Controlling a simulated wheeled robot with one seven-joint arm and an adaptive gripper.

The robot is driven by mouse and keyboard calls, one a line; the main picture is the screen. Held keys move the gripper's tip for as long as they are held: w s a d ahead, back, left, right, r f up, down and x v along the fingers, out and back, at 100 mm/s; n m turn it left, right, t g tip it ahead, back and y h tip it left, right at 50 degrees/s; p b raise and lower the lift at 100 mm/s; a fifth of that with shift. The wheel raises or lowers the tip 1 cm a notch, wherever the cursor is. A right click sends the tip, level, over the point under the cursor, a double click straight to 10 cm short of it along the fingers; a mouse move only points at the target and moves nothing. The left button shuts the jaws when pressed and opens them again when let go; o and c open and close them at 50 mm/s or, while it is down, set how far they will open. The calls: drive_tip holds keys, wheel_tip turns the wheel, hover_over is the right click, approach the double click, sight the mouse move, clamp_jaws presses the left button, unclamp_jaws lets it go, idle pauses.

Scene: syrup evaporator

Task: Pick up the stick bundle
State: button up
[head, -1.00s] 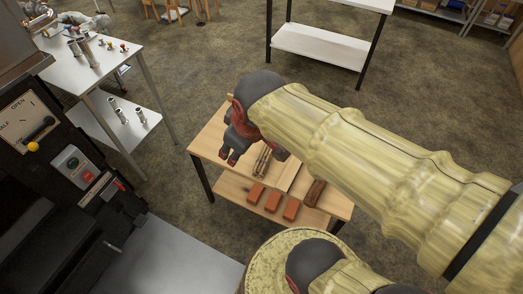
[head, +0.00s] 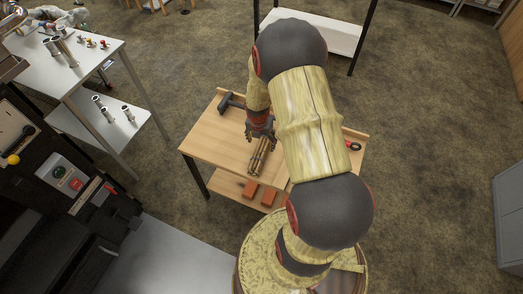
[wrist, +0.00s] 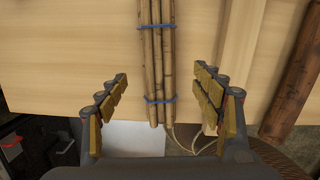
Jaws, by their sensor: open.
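The stick bundle (wrist: 158,60) is several thin brown sticks tied with blue bands. In the wrist view it runs from the top edge down to between my fingers, lying on the light wooden table (wrist: 60,65). It also shows in the head view (head: 261,158), just in front of my gripper (head: 261,124). In the wrist view my gripper (wrist: 160,110) is open, one finger on each side of the bundle's near end, with a gap on both sides. The height between fingers and bundle is hard to tell. My arm hides the table's right part in the head view.
A dark hammer-like tool (head: 231,101) lies at the table's back left. A thick brown log (wrist: 297,95) lies right of the bundle. Orange bricks (head: 268,197) sit on the lower shelf. A white table (head: 85,55) with metal cylinders stands left. The table's left part is clear.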

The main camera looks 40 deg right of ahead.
sight(261, 148)
drive_tip(key=f+b, duration=0.1)
drive_tip(key=f, duration=0.1)
drive_tip(key=f+b, duration=0.1)
drive_tip(key=f, duration=0.2)
drive_tip(key=f+b, duration=0.2)
drive_tip(key=shift+w+d+f, duration=0.35)
drive_tip(key=shift+r, duration=0.1)
drive_tip(key=c, duration=0.3)
drive_tip(key=c, duration=1.1)
